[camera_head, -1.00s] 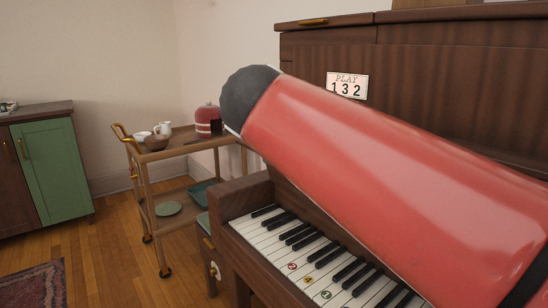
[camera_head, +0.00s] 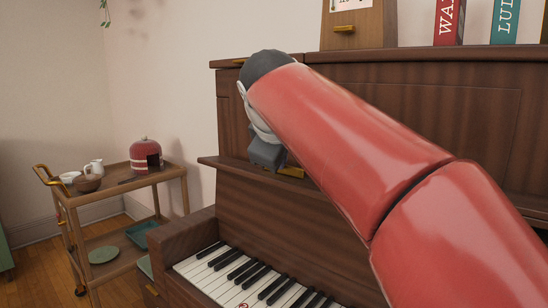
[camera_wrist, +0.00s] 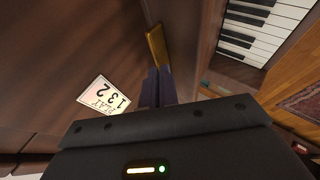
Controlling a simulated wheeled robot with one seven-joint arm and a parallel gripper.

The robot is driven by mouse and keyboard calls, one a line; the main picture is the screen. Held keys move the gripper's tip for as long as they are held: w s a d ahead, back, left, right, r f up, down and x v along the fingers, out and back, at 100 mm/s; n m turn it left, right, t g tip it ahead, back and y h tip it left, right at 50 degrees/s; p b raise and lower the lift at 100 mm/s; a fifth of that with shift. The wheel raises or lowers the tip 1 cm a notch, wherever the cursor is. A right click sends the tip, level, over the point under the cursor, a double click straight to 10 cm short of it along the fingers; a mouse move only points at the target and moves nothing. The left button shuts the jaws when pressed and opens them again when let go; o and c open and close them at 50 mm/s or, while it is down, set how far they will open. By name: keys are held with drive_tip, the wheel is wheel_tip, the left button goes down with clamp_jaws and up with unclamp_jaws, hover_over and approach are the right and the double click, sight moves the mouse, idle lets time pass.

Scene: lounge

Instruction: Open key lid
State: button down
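The brown wooden upright piano (camera_head: 350,240) stands on the right with its white and black keys (camera_head: 235,272) uncovered. Above the keys, a sloping wooden panel (camera_head: 260,225) rises to a narrow ledge, which I take for the key lid. A brass handle (camera_head: 291,172) sits at this ledge; the wrist view shows the handle (camera_wrist: 157,45) just beyond my fingertips. My gripper (camera_wrist: 158,72) has its two dark fingers close together, with nothing seen between them. In the head view my gripper (camera_head: 268,160) is beside the handle, partly hidden by my red arm. Contact with the handle is unclear.
A sign reading 132 (camera_wrist: 104,95) is on the upper front. A brass pull (camera_head: 240,60) is on the top edge. Books (camera_head: 450,22) stand on top.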

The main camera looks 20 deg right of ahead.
drive_tip(key=shift+w+d+f, duration=0.3)
drive_tip(key=shift+f, duration=0.1)
drive_tip(key=c, duration=2)
unclamp_jaws()
drive_tip(key=o, duration=0.4)
drive_tip(key=shift+w+d+f, duration=0.15)
drive_tip(key=shift+d, duration=0.55)
drive_tip(key=shift+o, duration=0.2)
drive_tip(key=shift+a, duration=0.1)
drive_tip(key=v, duration=0.9)
drive_tip(key=shift+w+a, duration=0.35)
